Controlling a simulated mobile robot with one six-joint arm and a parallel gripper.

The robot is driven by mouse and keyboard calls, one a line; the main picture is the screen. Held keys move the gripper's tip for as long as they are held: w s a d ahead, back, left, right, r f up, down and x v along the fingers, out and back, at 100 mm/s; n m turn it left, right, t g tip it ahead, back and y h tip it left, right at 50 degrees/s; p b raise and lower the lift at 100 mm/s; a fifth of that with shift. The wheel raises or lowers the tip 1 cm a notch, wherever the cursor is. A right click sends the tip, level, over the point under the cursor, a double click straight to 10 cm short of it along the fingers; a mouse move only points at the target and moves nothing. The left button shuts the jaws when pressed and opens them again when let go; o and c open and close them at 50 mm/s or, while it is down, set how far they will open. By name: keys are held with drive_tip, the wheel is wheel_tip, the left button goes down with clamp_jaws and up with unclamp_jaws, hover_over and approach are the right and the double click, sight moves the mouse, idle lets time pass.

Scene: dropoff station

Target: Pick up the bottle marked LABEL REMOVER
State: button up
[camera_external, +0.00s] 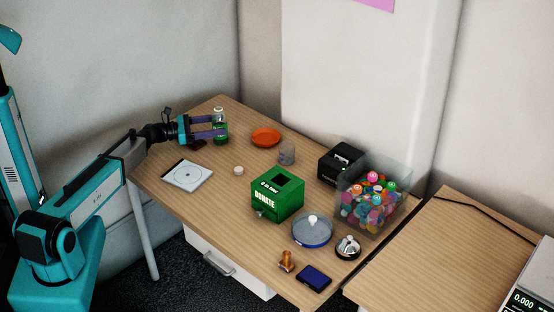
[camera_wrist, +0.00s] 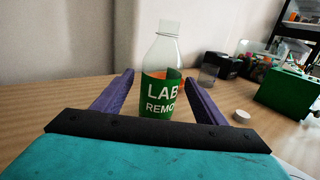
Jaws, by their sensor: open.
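The clear bottle with a green label (camera_external: 219,117) stands upright near the far left edge of the desk. In the wrist view the bottle (camera_wrist: 161,75) is straight ahead, and its label shows the white letters "LAB" and "REMO"; the rest is cut off by its curve and my finger. My gripper (camera_external: 218,127) is open at the bottle, with its purple fingers reaching to it. In the wrist view the fingers of my gripper (camera_wrist: 158,78) lie on either side of the bottle's lower part. I cannot tell whether either finger touches it.
An orange dish (camera_external: 265,137) and a clear cup (camera_external: 287,155) stand right of the bottle. A disc case (camera_external: 187,174), a small white lid (camera_external: 239,170) and a green donation box (camera_external: 277,196) are nearer. A bin of colored balls (camera_external: 400,181) is farther right.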

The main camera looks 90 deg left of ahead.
drive_tip(key=shift+f, duration=0.1)
drive_tip(key=shift+f, duration=0.65)
drive_tip(key=shift+w+a+r, duration=0.1)
drive_tip(key=shift+w+a, duration=0.15)
drive_tip(key=shift+w, duration=1)
drive_tip(key=shift+w+a+r, duration=0.1)
drive_tip(key=shift+w+a, duration=0.1)
drive_tip(key=shift+w, duration=1.05)
drive_tip(key=c, duration=1.3)
drive_tip(key=shift+r, duration=0.3)
drive_tip(key=s+d+r, duration=0.4)
drive_tip(key=s+d, duration=0.5)
drive_tip(key=d, duration=0.3)
drive_tip(key=shift+s+d+r+b, duration=0.15)
drive_tip(key=shift+s+d+b, duration=0.1)
drive_tip(key=shift+s+b, duration=0.15)
